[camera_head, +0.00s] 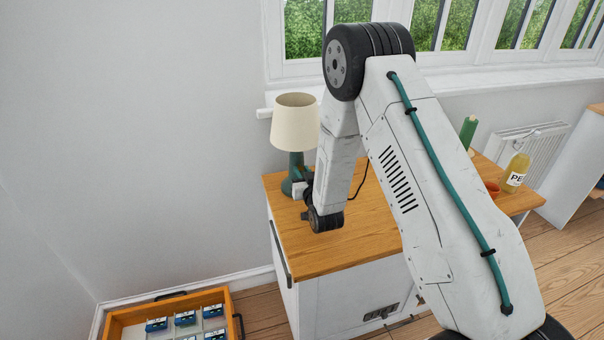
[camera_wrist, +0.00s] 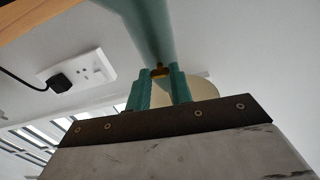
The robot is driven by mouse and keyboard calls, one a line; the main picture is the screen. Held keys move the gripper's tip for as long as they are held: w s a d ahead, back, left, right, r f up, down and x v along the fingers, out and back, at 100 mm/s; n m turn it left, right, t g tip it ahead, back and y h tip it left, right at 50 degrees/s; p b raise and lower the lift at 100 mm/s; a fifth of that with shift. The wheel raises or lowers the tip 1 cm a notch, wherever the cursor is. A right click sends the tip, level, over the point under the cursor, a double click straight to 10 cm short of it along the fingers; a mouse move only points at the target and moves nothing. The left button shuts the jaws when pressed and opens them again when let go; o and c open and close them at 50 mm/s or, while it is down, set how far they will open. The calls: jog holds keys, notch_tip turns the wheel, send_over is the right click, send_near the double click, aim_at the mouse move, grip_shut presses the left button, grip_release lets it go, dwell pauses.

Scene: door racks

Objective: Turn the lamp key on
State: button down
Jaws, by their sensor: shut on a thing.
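The lamp, with a cream shade (camera_head: 295,122) and a dark green base (camera_head: 294,166), stands at the back left of the wooden cabinet top. In the wrist view its green stem (camera_wrist: 148,22) comes down from the top, and part of the shade (camera_wrist: 207,90) shows behind my gripper. The small brass lamp key (camera_wrist: 158,70) sits between the teal fingertips of my gripper (camera_wrist: 159,75), which is shut on it. In the head view my gripper is beside the lamp base and its fingertips are hard to make out. Whether the lamp is lit cannot be told.
The wooden cabinet top (camera_head: 318,258) is clear in front of the lamp. A bottle (camera_head: 516,170) and a green object (camera_head: 468,132) stand at its right. A wall socket with a black plug (camera_wrist: 62,82) is near.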

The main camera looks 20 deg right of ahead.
jog(key=m, duration=0.8)
jog(key=shift+m, duration=4.5)
jog(key=c, duration=1.2)
grip_release()
jog(key=shift+c, duration=0.2)
jog(key=shift+s, duration=0.1)
